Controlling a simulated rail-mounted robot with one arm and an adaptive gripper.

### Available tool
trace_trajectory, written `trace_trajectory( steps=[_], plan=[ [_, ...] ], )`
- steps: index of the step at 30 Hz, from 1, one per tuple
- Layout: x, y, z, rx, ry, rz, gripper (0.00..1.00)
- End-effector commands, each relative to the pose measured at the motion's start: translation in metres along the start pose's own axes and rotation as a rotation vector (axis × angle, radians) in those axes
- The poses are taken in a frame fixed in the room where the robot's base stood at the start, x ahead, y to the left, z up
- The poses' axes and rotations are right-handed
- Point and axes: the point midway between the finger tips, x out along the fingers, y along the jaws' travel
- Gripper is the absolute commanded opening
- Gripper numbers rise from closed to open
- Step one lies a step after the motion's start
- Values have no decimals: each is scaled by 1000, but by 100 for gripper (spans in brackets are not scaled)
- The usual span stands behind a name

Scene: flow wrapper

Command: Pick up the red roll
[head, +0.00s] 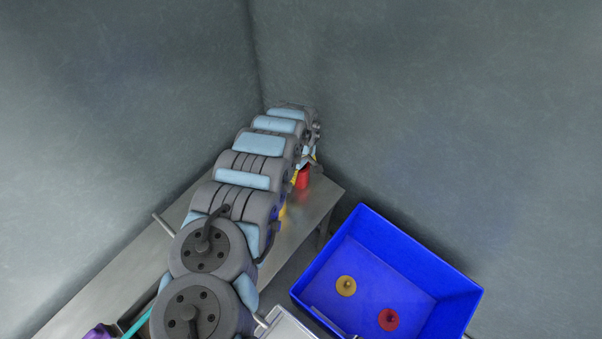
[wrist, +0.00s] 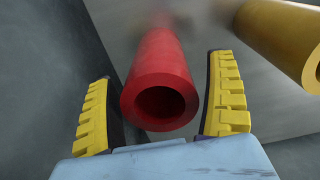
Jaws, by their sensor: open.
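The red roll (wrist: 160,80) is a hollow cylinder in the wrist view, its open end facing the camera. My gripper (wrist: 165,105) is open, with one yellow ridged finger on each side of the red roll. The roll lies between the fingers, and a gap shows on both sides, wider on the left. In the head view the red roll (head: 303,178) shows in part on the metal table near its far end. My arm hides much of the table there, and the fingers are hard to make out in that view.
A yellow roll (wrist: 285,40) lies to the right of the red one. A blue bin (head: 375,262) stands right of the metal table (head: 318,195) with a yellow disc (head: 346,286) and a red disc (head: 389,319) inside. Grey walls rise close behind the table.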

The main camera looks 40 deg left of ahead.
Motion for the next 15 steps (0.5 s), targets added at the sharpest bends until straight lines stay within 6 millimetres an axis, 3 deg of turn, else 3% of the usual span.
trace_trajectory(
  steps=[6, 14, 15],
  plan=[
    [0, 0, 0, 0, 1, 1, 87],
    [0, 0, 0, 0, 1, 1, 14],
    [0, 0, 0, 0, 1, 1, 14]
  ],
)
